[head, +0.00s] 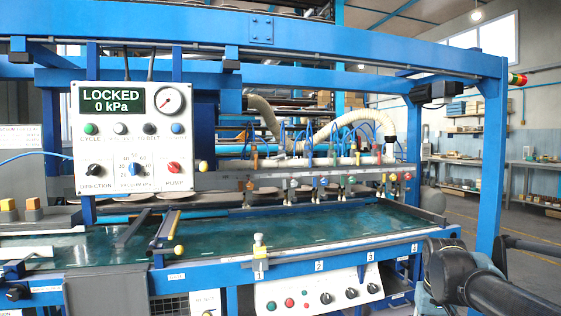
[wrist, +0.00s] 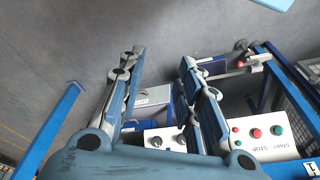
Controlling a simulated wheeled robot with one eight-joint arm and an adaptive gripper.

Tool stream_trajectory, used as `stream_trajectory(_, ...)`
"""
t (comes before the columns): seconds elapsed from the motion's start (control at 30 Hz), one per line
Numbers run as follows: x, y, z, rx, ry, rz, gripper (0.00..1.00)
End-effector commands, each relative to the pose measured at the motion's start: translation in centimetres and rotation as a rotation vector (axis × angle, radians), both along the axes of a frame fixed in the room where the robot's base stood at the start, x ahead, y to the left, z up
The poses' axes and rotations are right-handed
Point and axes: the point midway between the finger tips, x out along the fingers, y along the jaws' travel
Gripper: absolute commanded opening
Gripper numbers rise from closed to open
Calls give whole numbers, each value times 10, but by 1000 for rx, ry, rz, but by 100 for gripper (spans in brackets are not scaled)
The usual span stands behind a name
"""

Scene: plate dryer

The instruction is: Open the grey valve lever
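A row of small valves with coloured handles (head: 323,182) hangs along the grey manifold rail (head: 225,181) in the head view. At this size I cannot tell which of them, if any, is the grey valve lever. My gripper (wrist: 160,62) shows in the wrist view with its two fingers spread apart and nothing between them. It points down past the front of the machine, over the grey floor, and touches no valve. I cannot make out the gripper's fingers in the head view.
A control panel (head: 132,175) reads LOCKED, 0 kPa. The teal bed (head: 330,236) lies below the valves, with blue frame beams (head: 490,150) above and to the right. A button panel (wrist: 262,134) is close to the right finger. Open floor (wrist: 60,45) fills the wrist view's upper left.

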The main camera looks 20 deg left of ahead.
Motion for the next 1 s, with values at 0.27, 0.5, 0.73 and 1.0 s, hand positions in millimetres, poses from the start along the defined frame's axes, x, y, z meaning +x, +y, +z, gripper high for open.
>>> stream_trajectory(0.27, 90, 26, 77, 48, -212, -143, 32)
stream_trajectory(0.5, 199, 106, 192, 272, -478, -306, 32)
stream_trajectory(0.73, 269, 225, 308, 626, -624, -404, 32)
stream_trajectory(1.0, 290, 359, 417, 1042, -609, -445, 32)
